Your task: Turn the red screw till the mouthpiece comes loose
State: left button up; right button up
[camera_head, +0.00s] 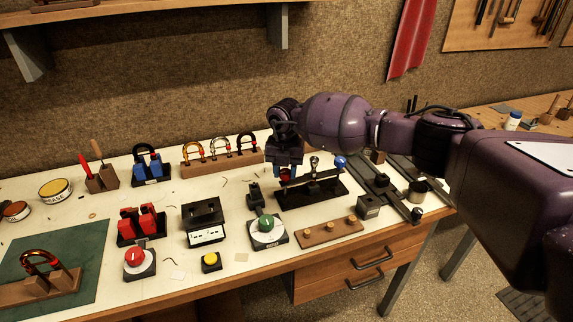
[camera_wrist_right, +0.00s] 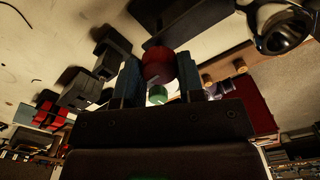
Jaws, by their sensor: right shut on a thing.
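My right gripper (camera_head: 286,168) is over the left end of a long black stand (camera_head: 318,195) in the head view. In the right wrist view my right gripper (camera_wrist_right: 158,64) has its two fingers on either side of a red round knob (camera_wrist_right: 160,66), which looks like the red screw. It is shut on it. In the head view only a small red part (camera_head: 284,176) shows below the fingers. A shiny silver piece (camera_head: 314,162), possibly the mouthpiece, stands at the middle of the stand. I cannot tell whether it is loose. My left gripper is not in view.
A blue ball knob (camera_head: 341,162) stands close right of the gripper. A wooden rack with curved tubes (camera_head: 221,160) is behind left. The green mat (camera_head: 85,240) has bare room.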

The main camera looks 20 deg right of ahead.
aim_at(285, 172)
jog(key=shift+r+m+p, duration=0.15)
jog(key=shift+m+p, duration=0.65)
jog(key=shift+m, duration=0.4)
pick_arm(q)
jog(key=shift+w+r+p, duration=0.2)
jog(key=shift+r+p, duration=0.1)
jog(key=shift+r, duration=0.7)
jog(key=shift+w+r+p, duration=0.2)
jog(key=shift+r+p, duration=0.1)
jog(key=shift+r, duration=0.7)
pick_arm(e)
jog(key=shift+m, duration=1.1)
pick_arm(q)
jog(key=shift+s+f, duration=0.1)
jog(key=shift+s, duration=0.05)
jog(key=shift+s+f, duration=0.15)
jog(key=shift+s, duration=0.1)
pick_arm(e)
jog(key=o, duration=0.9)
pick_arm(q)
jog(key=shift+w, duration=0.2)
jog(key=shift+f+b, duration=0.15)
jog(key=shift+b, duration=0.2)
pick_arm(e)
notch_tip(285, 172, up, 11)
jog(key=shift+f, duration=0.2)
